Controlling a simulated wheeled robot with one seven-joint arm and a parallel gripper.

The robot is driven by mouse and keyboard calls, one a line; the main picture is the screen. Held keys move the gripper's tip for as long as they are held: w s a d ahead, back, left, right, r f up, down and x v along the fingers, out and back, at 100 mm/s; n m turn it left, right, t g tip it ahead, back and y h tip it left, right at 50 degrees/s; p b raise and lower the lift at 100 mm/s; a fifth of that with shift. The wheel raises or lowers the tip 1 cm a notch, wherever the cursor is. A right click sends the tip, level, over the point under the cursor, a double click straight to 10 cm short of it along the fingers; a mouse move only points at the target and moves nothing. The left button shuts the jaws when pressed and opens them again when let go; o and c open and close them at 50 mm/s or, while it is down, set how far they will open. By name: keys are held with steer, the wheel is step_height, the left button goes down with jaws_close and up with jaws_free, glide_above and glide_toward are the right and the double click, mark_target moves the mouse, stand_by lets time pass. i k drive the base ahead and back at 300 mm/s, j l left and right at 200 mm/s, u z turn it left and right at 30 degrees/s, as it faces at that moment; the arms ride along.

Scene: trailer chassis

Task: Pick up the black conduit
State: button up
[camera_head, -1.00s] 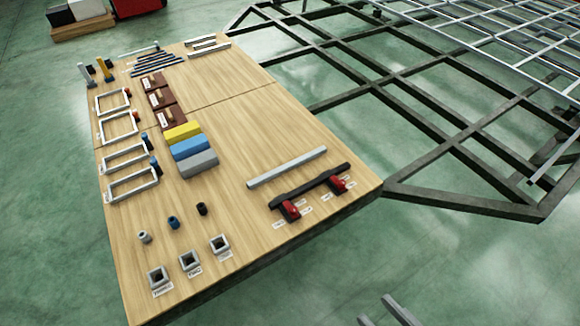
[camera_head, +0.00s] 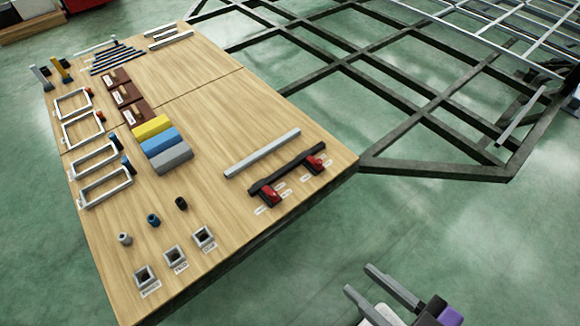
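The black conduit (camera_head: 181,203) looks like a short dark tube. It stands on the near-left part of the wooden table, at the right end of a row with a blue tube (camera_head: 153,220) and a grey tube (camera_head: 124,239). My gripper (camera_head: 361,279) is at the bottom of the head view, over the floor beyond the table's near-right edge. Its two grey fingers are apart with nothing between them. It is well to the right of the conduit and apart from it.
Three labelled square sockets (camera_head: 175,256) stand in front of the tubes. A long black bar (camera_head: 287,168) rests at red clamps, beside a grey bar (camera_head: 262,153). Yellow, blue and grey blocks (camera_head: 160,142) stand behind. A dark trailer frame (camera_head: 400,165) lies beyond the table.

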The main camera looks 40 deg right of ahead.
mark_target(278, 174)
steer(key=i+j+z, duration=0.15)
steer(key=i+j, duration=0.15)
steer(key=i+j+z, duration=0.35)
steer(key=j, duration=0.4)
steer(key=i+j+z, duration=0.15)
steer(key=i+j, duration=0.2)
steer(key=j, duration=0.1)
